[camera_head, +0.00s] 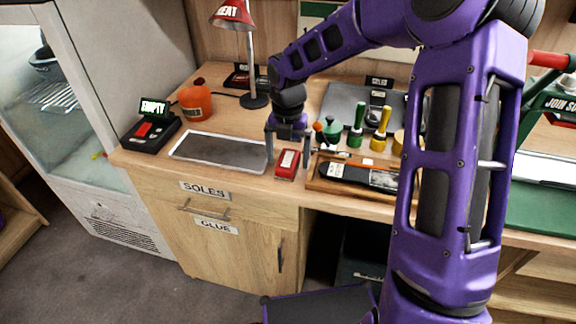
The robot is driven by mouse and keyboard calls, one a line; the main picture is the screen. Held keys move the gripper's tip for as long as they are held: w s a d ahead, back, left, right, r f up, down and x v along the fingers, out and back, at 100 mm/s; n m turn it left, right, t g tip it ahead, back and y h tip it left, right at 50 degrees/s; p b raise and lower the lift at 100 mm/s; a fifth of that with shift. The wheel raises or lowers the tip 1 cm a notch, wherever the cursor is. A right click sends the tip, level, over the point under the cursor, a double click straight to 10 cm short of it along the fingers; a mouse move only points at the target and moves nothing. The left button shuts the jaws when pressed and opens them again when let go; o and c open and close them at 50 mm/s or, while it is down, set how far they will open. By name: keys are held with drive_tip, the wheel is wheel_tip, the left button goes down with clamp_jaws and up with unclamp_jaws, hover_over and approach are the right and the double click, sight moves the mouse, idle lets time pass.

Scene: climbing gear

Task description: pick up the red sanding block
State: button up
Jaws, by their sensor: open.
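The red sanding block (287,164) lies on the wooden worktop (158,160), near its front edge. It is small, with a pale label on its top. My gripper (287,159) points down over it from my purple arm. Its two grey fingers are open, one on each side of the block, with gaps visible. I cannot tell whether the fingertips touch the worktop.
A grey metal tray (222,150) lies left of the block, and a wooden tray (322,185) with dark items is close on the right. Green and yellow-handled tools (380,125) stand behind it. A red lamp (234,18) and orange pot (195,101) stand at back left.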

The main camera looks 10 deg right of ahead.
sight(288, 159)
drive_tip(key=shift+f, duration=0.55)
drive_tip(key=c, duration=1.5)
drive_tip(key=shift+o, duration=0.2)
wheel_tip(288, 159, up, 10)
drive_tip(key=shift+p, duration=1)
